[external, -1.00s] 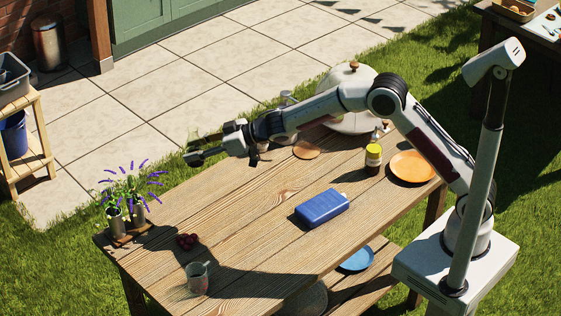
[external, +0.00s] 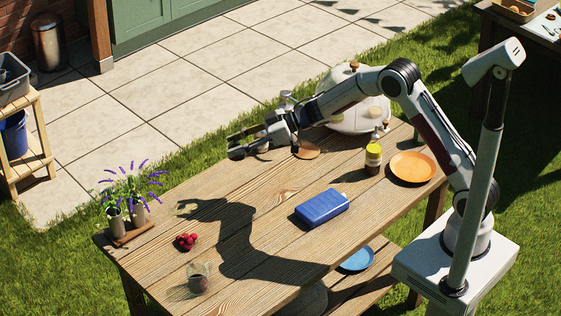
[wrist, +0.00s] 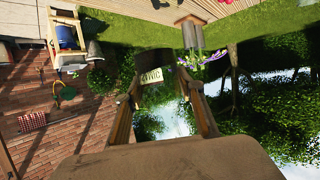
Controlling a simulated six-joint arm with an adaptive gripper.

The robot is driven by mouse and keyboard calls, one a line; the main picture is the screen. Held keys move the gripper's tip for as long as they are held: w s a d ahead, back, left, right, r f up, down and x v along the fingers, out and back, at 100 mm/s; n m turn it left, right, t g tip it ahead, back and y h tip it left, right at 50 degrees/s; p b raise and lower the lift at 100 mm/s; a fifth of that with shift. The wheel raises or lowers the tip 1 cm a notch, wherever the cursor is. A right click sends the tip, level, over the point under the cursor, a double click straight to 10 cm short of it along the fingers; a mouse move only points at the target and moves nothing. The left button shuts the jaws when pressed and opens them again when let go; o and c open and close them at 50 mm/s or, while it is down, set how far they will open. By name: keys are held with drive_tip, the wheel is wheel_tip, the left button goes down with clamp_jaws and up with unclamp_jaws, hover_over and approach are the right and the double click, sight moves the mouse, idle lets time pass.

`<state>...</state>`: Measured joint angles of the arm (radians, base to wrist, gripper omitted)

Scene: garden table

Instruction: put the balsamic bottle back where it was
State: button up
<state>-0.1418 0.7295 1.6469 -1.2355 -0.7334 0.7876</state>
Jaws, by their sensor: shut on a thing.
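My gripper (external: 243,146) is held out above the far edge of the table (external: 262,190). In the wrist view the fingers are closed on the balsamic bottle, whose pale label (wrist: 152,75) shows partly legible letters ending in "MIC". The bottle is hard to make out in the external view, largely hidden by the gripper, and its tilt cannot be told there. A round wooden coaster (external: 307,151) lies bare on the table to the right of the gripper. A bottle with a yellow label (external: 373,158) stands farther right.
A blue case (external: 322,207) lies mid-table. Red fruit (external: 187,241) and a glass (external: 198,280) are at the front left. Potted lavender (external: 128,212) stands at the left end. An orange plate (external: 412,167) and a white domed thing (external: 360,112) are at the right.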

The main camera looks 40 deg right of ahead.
sight(238, 157)
wheel_tip(238, 157, down, 2)
drive_tip(key=shift+f, duration=1.55)
drive_tip(key=shift+f, duration=3.1)
drive_tip(key=shift+f, duration=1.85)
drive_tip(key=shift+f, duration=0.15)
drive_tip(key=o, duration=1.3)
drive_tip(key=shift+d, duration=0.1)
